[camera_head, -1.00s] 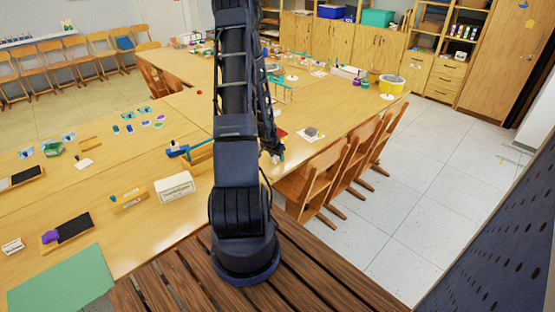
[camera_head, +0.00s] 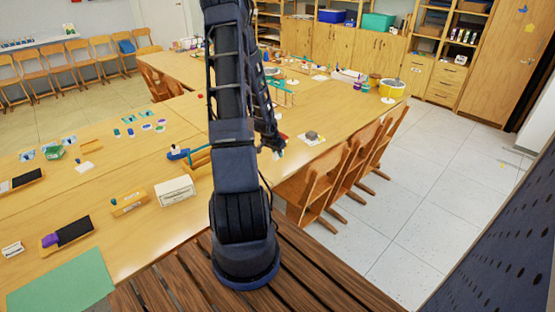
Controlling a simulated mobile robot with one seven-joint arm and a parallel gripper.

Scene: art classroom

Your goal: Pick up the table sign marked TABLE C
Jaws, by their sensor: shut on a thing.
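My gripper (camera_head: 273,146) is at the end of my dark arm, low over the right part of the long table, just right of the arm's upright links. It is shut on a small pale thing (camera_head: 278,154) that looks like a table sign. The thing is small and partly covered by the gripper, and no lettering on it can be read. I cannot tell whether it touches the tabletop. No other thing with a readable TABLE C marking shows.
A grey block (camera_head: 312,135) lies right of the gripper. Wooden chairs (camera_head: 318,185) line the right edge; floor beyond is clear.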

